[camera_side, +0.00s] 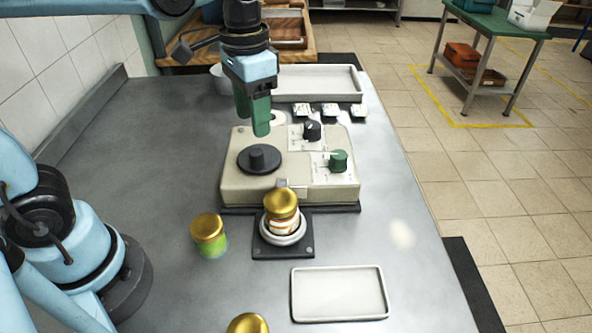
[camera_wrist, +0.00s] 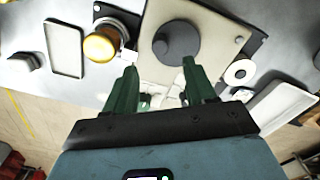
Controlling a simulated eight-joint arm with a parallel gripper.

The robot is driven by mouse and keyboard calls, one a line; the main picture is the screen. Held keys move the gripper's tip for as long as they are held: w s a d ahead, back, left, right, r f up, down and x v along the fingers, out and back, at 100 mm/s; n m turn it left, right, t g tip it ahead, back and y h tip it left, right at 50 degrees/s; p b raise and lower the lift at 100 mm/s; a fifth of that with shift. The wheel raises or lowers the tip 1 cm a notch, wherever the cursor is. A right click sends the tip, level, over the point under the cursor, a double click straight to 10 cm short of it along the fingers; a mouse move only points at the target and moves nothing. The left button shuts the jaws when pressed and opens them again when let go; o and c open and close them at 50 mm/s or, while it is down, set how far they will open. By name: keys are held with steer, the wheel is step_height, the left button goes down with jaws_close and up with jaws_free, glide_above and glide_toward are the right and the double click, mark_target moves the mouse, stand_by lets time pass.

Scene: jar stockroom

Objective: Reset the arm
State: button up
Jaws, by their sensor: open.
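My gripper (camera_side: 255,118) has green fingers and hangs above the back of the beige machine (camera_side: 232,185). In the wrist view my gripper (camera_wrist: 160,92) shows two green fingers spread apart with nothing between them. The machine carries a dark round disc with a knob (camera_side: 258,159), a black dial (camera_side: 312,131) and a green dial (camera_side: 338,161). A gold-lidded jar (camera_side: 281,203) stands in the round holder (camera_side: 268,238) in front of the machine. In the wrist view its gold lid (camera_wrist: 101,46) shows left of the fingers.
A gold-lidded jar with green contents (camera_side: 209,236) stands left of the holder. Another gold lid (camera_side: 247,324) shows at the bottom edge. An empty shallow tray (camera_side: 340,293) lies front right, and a larger tray (camera_side: 318,82) lies behind the machine. The left table surface is clear.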

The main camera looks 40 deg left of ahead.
steer(key=shift+s+a+f+n+t, duration=0.5)
steer(key=shift+a+f+t, duration=0.2)
steer(key=shift+t, duration=0.5)
steer(key=shift+s+a+f+n+t, duration=0.5)
steer(key=shift+a+f+t, duration=0.2)
steer(key=shift+t, duration=0.5)
steer(key=shift+s+a+f+n+t, duration=0.5)
steer(key=shift+a+f+t, duration=0.2)
steer(key=shift+t, duration=0.5)
